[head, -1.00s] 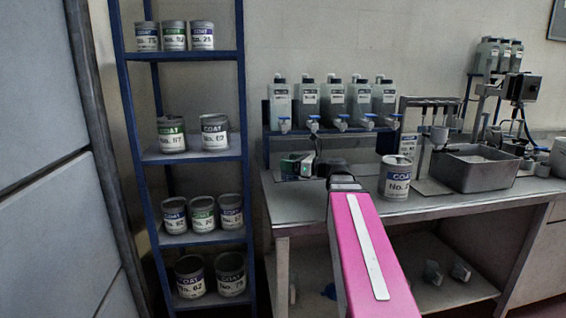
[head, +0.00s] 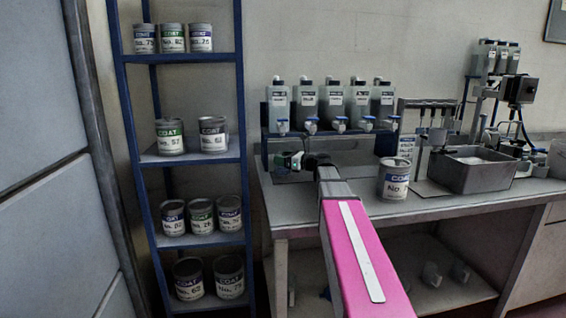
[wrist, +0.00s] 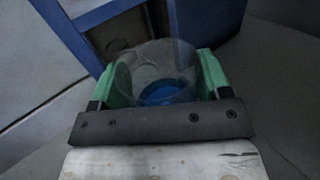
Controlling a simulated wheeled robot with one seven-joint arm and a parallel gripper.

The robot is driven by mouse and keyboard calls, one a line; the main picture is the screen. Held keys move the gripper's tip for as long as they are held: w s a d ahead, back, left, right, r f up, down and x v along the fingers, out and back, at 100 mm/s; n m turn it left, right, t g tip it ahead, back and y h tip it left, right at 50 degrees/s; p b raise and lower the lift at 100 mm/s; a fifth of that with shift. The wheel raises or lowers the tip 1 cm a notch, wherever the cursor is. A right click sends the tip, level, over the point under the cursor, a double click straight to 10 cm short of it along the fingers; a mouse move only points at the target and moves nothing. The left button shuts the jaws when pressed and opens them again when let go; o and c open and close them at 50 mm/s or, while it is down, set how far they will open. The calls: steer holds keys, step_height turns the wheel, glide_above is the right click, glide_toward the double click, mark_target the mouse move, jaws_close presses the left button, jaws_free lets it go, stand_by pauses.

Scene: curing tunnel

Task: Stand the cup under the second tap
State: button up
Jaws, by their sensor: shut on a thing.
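My gripper (head: 291,160) is over the back left of the bench, just below the row of bottles. In the wrist view its green fingers (wrist: 166,80) are closed on both sides of a clear cup (wrist: 150,62) with blue at its bottom. The cup is hard to make out in the head view. Several blue taps hang under the bottles; the second tap from the left (head: 311,126) is slightly right of and above my gripper. The first tap (head: 282,127) is above it and slightly left. Whether the cup touches the bench cannot be told.
A COAT can (head: 393,180) stands on the bench (head: 330,208) to the right of my arm. A grey basin (head: 475,172) is farther right. The blue bottle rack (head: 265,140) stands behind the gripper; its blue frame also fills the top of the wrist view (wrist: 88,50). A can shelf (head: 195,155) is left.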

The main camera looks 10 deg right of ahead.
steer(key=shift+f, duration=0.55)
steer(key=shift+f, duration=0.1)
steer(key=o, duration=1)
steer(key=shift+o, duration=0.2)
steer(key=shift+s+d, duration=0.1)
steer(key=shift+d, duration=0.05)
steer(key=shift+v, duration=3.6)
